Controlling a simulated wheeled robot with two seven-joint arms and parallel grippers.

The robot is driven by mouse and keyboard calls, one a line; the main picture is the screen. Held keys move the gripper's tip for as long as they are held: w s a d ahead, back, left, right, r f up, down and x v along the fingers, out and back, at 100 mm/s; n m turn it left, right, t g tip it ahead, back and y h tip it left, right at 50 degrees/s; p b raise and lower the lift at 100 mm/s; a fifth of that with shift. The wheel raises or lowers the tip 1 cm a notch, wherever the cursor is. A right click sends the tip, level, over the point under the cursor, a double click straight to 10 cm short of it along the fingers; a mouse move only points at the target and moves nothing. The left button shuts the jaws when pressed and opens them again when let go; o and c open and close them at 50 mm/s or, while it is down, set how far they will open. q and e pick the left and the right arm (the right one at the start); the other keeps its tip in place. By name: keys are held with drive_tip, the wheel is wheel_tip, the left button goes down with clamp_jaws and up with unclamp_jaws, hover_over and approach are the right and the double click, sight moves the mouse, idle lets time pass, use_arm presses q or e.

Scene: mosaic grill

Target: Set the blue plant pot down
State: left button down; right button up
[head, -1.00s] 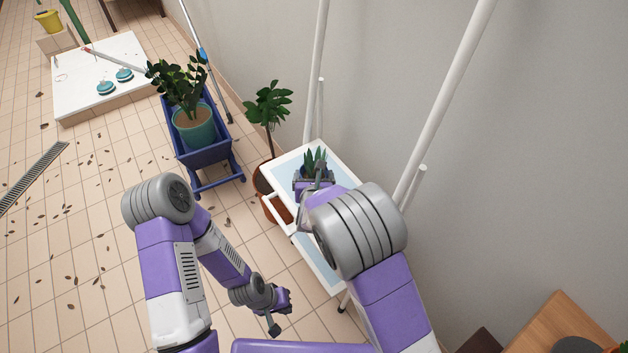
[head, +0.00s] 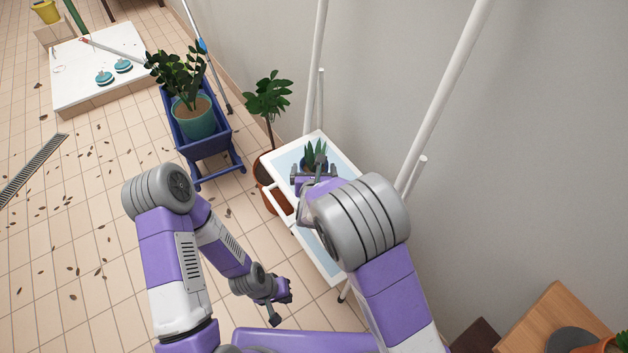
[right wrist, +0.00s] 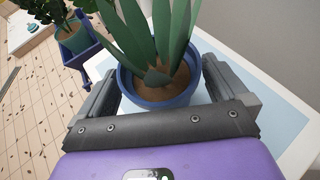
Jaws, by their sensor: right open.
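The blue plant pot (head: 314,163) holds a spiky green plant. It appears upright on the light-blue top of a white-framed stand (head: 343,153) by the wall; its base is hidden. My right gripper (head: 314,172) is open, with its fingers on either side of the pot. In the right wrist view, the pot's blue rim (right wrist: 160,102) lies between the two spread fingers, with gaps beside it. My left gripper (head: 277,305) hangs low over the floor, away from the pot; its jaws are too small to read.
A potted plant (head: 268,105) stands on the floor beside the stand. A blue cart (head: 205,145) with a teal pot (head: 195,122) is farther left. White poles (head: 317,70) rise near the stand. A wooden table (head: 560,315) is at lower right. The tiled floor at left is mostly open, with scattered leaves.

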drive_tip(key=p+v, duration=0.2)
drive_tip(key=v, duration=0.8)
drive_tip(key=shift+s+r, duration=0.15)
drive_tip(key=shift+s, duration=0.2)
